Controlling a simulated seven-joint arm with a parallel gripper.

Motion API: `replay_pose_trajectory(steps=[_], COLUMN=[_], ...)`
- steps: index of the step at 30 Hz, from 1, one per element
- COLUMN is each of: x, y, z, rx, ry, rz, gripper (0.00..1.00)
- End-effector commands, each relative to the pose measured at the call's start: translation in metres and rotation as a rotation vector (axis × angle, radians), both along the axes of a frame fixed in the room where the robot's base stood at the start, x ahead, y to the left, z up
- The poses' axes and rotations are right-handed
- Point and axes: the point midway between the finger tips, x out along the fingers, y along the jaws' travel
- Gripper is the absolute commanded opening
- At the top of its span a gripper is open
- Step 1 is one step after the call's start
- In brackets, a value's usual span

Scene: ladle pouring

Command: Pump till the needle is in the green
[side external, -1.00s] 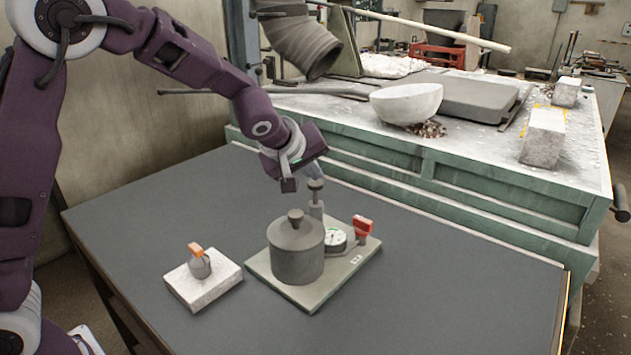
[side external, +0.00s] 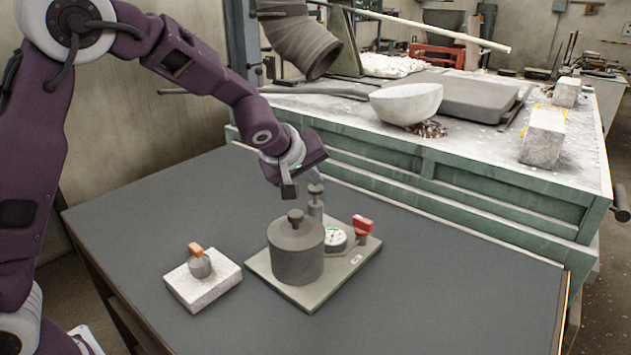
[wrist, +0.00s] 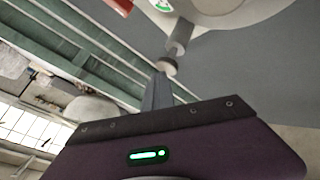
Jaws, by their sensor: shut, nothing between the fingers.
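The pump (side external: 316,209) is a grey upright cylinder with a round knob (side external: 316,188) on top, at the back of a flat base plate (side external: 312,296). The round white gauge (side external: 335,238) sits in front of it, beside a dark grey tank (side external: 296,255). Its needle is too small to read. A green patch of the gauge (wrist: 163,5) shows at the top edge of the wrist view. My gripper (side external: 317,178) is shut and empty, with its fingertips right over the knob. In the wrist view the fingertips (wrist: 158,78) overlap the knob (wrist: 167,66); contact looks likely.
A red lever (side external: 362,226) stands on the plate right of the gauge. A white block (side external: 205,290) bearing a small grey piece with an orange top (side external: 198,262) is at the left. The table front and right are clear. A green bench (side external: 450,190) stands behind.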

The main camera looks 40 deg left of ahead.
Motion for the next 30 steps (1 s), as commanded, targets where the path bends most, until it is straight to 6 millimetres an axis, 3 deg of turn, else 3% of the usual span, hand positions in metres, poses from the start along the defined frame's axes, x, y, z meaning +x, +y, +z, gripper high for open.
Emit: replay_pose_trajectory(steps=[30], x=[0.0], y=[-0.001], z=[-0.014], rx=[0.0], ry=[0.003], rz=[-0.001], gripper=[0.0])
